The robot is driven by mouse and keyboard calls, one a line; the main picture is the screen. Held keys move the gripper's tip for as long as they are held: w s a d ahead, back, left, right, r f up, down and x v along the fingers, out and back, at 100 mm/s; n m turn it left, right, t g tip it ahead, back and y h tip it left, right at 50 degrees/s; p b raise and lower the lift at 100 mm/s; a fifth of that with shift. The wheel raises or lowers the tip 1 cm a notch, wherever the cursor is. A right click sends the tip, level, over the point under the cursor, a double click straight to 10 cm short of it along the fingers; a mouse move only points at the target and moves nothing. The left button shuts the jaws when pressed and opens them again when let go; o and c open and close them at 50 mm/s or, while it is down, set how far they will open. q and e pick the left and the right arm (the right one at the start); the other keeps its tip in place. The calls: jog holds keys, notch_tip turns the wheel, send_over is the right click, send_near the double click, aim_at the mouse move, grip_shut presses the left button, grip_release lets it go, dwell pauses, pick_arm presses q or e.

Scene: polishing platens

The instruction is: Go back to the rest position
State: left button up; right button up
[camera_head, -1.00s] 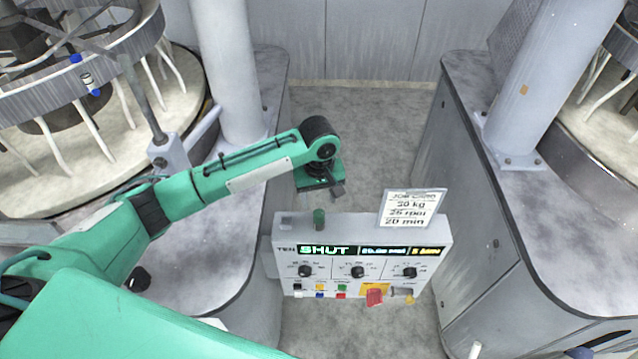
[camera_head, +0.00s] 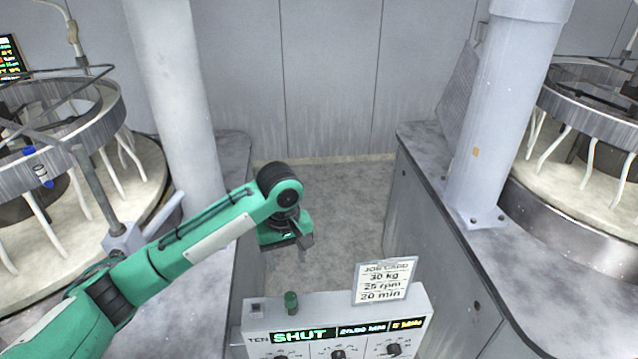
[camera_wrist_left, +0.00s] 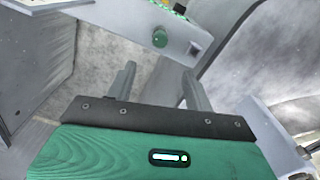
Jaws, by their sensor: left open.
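My left arm comes in from the left in the head view. Its green left gripper (camera_head: 303,250) hangs above the floor gap, behind and to the left of the control box (camera_head: 250,325). In the left wrist view the two grey fingers of this gripper (camera_wrist_left: 158,88) stand wide apart with nothing between them. The control box (camera_wrist_left: 190,25) also shows there, beyond the fingers. My right gripper does not show in either view.
The box bears a green knob (camera_head: 291,302), a lit display (camera_head: 305,336) and a job card (camera_head: 384,281). Polishing machines stand left (camera_head: 130,170) and right (camera_head: 560,235), with thick columns (camera_head: 170,90). Bare floor (camera_head: 335,210) lies between them.

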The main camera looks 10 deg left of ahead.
pick_arm(q)
jog(key=s+d+f+m+t+h, duration=0.1)
jog(key=s+d+f+m+h, duration=0.15)
jog(key=s+f, duration=0.35)
jog(key=s+d+f+m+t+h, duration=0.1)
jog(key=s+d+f+m, duration=0.2)
jog(key=s+f, duration=0.3)
jog(key=s+a+f+m+t+y, duration=0.1)
jog(key=s+a+y, duration=0.1)
jog(key=s+a, duration=0.55)
jog(key=s+a+f+m+t+y, duration=0.15)
jog(key=s+a, duration=0.25)
jog(key=s, duration=0.6)
notch_tip(320, 180, down, 34)
jog(key=g+b, duration=0.2)
jog(key=b, duration=0.2)
jog(key=s+a+f+b, duration=0.1)
jog(key=s+a+f, duration=0.1)
jog(key=s+f, duration=0.8)
jog(key=s+a+f+g+b, duration=0.1)
jog(key=s+f+b, duration=0.1)
jog(key=s+f, duration=0.7)
notch_tip(320, 180, down, 6)
jog(key=shift+s+a+r+m+b, duration=0.15)
jog(key=shift+s+a+m+b, duration=0.15)
jog(key=shift+s+a, duration=0.1)
